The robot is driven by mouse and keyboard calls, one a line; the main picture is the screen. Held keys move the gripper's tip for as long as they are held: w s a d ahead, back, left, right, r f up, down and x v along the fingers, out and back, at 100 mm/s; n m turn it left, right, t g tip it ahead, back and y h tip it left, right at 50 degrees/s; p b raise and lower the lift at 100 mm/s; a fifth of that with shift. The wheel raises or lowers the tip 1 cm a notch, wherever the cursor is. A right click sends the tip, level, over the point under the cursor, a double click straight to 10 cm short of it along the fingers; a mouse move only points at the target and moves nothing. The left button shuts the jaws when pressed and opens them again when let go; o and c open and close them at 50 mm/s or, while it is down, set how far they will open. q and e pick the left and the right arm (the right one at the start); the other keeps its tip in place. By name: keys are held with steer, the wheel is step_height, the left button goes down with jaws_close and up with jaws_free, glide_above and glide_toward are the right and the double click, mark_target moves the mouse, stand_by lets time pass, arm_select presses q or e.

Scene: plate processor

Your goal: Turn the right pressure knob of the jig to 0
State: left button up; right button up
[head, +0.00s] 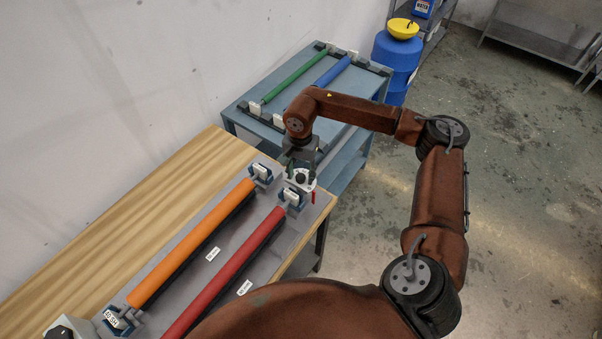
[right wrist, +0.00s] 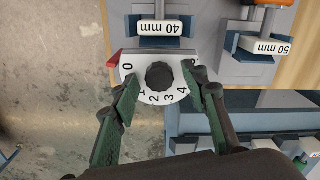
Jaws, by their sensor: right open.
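The right pressure knob (right wrist: 160,76) is a round black knob on a white dial (right wrist: 149,92) marked 0 to 4. A red pointer (right wrist: 115,60) sits at the dial's left edge, and 0 is the numeral closest to it. In the head view the dial (head: 307,184) is at the far right end of the grey jig (head: 200,262). My right gripper (right wrist: 166,88) is open, its green-sided fingers on either side of the dial, with the knob between them. I cannot tell whether they touch the dial. My left gripper is not in view.
An orange roller (head: 190,250) and a red roller (head: 225,272) lie on the jig, on a wooden table (head: 110,240). A blue-grey table (head: 250,92) behind holds a green and a blue roller. A blue barrel (head: 396,62) stands beyond. The floor at right is clear.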

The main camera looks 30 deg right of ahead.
mark_target(301, 176)
step_height(301, 176, up, 12)
stand_by(0.5)
stand_by(0.4)
